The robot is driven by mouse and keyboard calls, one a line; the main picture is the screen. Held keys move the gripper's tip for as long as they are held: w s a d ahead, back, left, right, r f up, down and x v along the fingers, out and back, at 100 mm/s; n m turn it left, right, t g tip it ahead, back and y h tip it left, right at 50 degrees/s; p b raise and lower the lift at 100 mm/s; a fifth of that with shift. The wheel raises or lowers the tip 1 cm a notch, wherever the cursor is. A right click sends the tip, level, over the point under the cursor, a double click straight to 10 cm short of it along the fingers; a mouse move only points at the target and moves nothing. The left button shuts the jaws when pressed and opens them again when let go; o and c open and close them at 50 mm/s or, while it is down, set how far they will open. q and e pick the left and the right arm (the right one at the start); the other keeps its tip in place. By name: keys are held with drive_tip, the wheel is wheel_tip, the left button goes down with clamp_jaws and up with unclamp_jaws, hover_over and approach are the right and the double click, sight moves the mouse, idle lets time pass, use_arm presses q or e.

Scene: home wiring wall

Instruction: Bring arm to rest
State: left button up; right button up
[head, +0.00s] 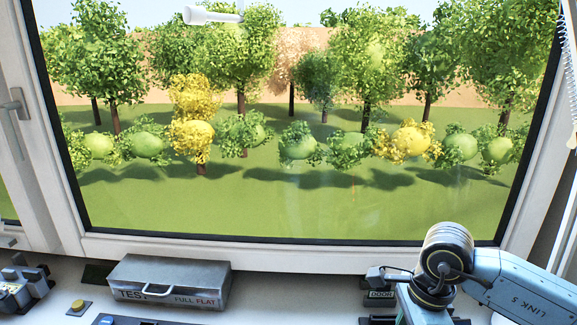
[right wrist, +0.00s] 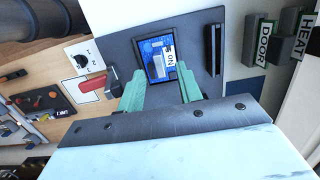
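My right arm enters the head view from the lower right and bends down past the bottom edge, so its fingers are not seen there. In the right wrist view my right gripper (right wrist: 164,90) has two green fingers spread apart with nothing between their tips. Beyond them is a dark panel (right wrist: 203,53) carrying a blue module (right wrist: 155,48) with a white switch marked ON. The fingers flank the lower part of this module; whether they touch the panel cannot be told. My left gripper is not in view.
A grey metal case (head: 170,284) marked TEST and FULL FLAT stands below the window. A yellow button (head: 78,306) is left of it. DOOR (right wrist: 262,42) and HEAT (right wrist: 290,50) blocks and a red lever (right wrist: 91,86) flank the panel.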

wheel_tip(320, 180, up, 10)
drive_tip(key=d+r, duration=0.1)
drive_tip(key=f, duration=0.8)
drive_tip(key=a+f, duration=0.1)
drive_tip(key=f, duration=0.3)
drive_tip(key=shift+s+a+f, duration=0.1)
drive_tip(key=shift+f, duration=0.1)
drive_tip(key=shift+f+p, duration=0.15)
drive_tip(key=shift+p, duration=0.25)
wheel_tip(320, 180, up, 5)
drive_tip(key=p, duration=0.6)
drive_tip(key=shift+r+p, duration=1.05)
drive_tip(key=shift+p, duration=0.05)
